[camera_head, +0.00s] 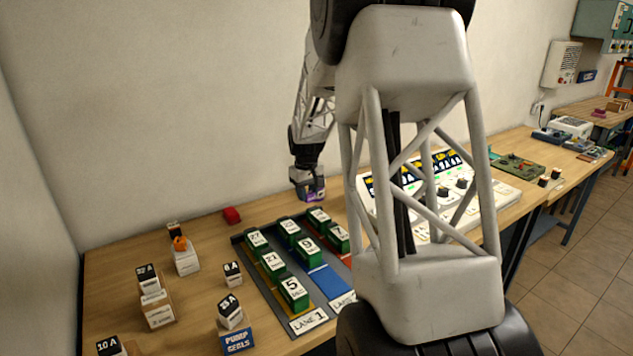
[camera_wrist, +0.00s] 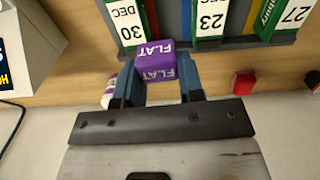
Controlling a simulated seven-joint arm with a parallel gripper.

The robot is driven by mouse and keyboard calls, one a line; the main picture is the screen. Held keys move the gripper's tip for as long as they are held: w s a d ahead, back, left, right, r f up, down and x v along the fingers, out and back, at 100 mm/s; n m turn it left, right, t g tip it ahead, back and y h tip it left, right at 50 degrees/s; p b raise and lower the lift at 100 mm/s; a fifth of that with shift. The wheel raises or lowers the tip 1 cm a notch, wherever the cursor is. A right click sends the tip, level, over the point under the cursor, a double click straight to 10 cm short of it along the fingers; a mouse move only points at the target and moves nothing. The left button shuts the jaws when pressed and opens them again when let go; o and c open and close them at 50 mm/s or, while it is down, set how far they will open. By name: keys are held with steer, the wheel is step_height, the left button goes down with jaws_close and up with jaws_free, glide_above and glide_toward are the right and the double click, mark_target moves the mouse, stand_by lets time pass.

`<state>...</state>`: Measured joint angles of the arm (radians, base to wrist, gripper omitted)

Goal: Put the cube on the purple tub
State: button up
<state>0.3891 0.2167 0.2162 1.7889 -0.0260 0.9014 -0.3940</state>
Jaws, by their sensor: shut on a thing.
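A purple cube marked FLAT (camera_wrist: 155,58) is between the two blue fingers of my gripper (camera_wrist: 158,82) in the wrist view. The gripper is shut on it. In the head view my gripper (camera_head: 308,184) hangs in front of the wall, beyond the battery rack, and a bit of purple shows at its tip. In the wrist view a small white and purple thing (camera_wrist: 108,96) lies left of the fingers, partly hidden by one. I cannot tell whether it is the purple tub. No other purple tub is visible; my arm hides part of the bench.
A rack (camera_head: 280,288) holds several dated green batteries in coloured lanes. A red block (camera_head: 232,215) lies near the wall. Small labelled boxes stand on the left of the bench. A white panel with knobs (camera_head: 490,195) stands right, partly behind my arm.

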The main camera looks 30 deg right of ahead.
steer(key=w+d, duration=0.4)
steer(key=d, duration=0.4)
steer(key=shift+r, duration=0.15)
steer(key=shift+w, duration=0.15)
steer(key=shift+w+d+f, duration=0.25)
steer(key=shift+w+d, duration=0.9)
steer(key=shift+w, duration=1.25)
steer(key=shift+w+d+f, duration=0.3)
steer(key=shift+w+d, duration=0.8)
steer(key=shift+w, duration=1.25)
steer(key=shift+w+d+f, duration=0.25)
steer(key=shift+w+d, duration=0.9)
steer(key=shift+w, duration=1.25)
steer(key=shift+f, duration=1.75)
steer(key=shift+f, duration=0.1)
steer(key=o, duration=0.9)
